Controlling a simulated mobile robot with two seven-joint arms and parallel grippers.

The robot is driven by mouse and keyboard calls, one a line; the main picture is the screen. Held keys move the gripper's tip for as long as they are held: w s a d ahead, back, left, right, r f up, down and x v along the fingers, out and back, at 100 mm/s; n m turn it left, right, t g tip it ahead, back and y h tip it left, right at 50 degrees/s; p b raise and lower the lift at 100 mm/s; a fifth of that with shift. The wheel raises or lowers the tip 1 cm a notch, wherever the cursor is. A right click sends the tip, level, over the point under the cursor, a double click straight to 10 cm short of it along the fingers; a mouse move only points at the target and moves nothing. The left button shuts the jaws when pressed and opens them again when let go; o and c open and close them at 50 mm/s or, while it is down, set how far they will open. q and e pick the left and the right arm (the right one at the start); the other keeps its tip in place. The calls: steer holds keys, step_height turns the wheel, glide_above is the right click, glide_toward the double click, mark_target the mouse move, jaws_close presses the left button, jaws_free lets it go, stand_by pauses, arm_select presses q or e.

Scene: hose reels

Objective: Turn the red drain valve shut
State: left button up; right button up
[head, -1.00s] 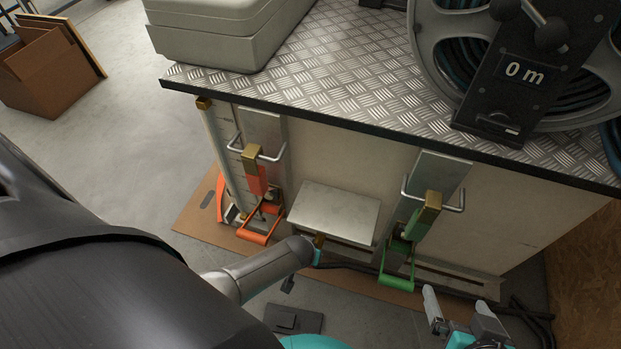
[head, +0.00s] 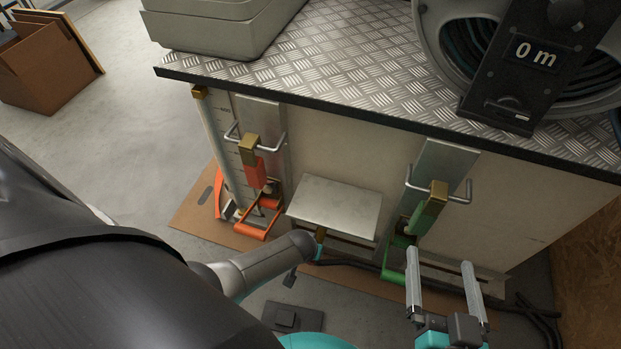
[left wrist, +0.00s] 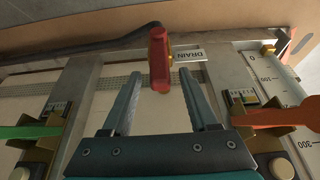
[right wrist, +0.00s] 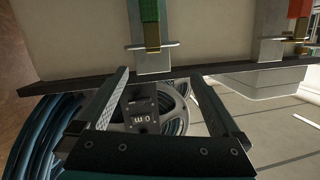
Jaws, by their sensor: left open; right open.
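The red drain valve handle (left wrist: 159,60) shows in the left wrist view beside a plate marked DRAIN (left wrist: 188,56). It points toward the camera, between the tips of my left gripper (left wrist: 160,80). The gripper is open, with a finger on each side and visible gaps; I cannot tell how deep the handle lies between them. In the head view the valve is hidden, and my left arm reaches below the small metal shelf (head: 335,207). My right gripper (head: 440,258) is open and empty in front of the cabinet, right of the green lever (head: 392,265).
An orange lever (head: 258,222) stands at the cabinet's left. Bent metal handles and brass blocks (head: 437,193) stick out of the front. A dark hose (head: 355,264) runs along the floor. The hose reel (head: 455,60) and a grey case (head: 215,30) are on the tread-plate top (head: 345,65).

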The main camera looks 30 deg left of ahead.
arm_select(q)
steer(key=shift+w+f, duration=0.15)
steer(key=shift+f, duration=0.2)
arm_select(e)
steer(key=shift+s+a+r+t, duration=0.3)
steer(key=shift+r+t, duration=0.05)
steer(key=shift+t, duration=0.25)
arm_select(q)
jaws_close()
stand_by(1.0)
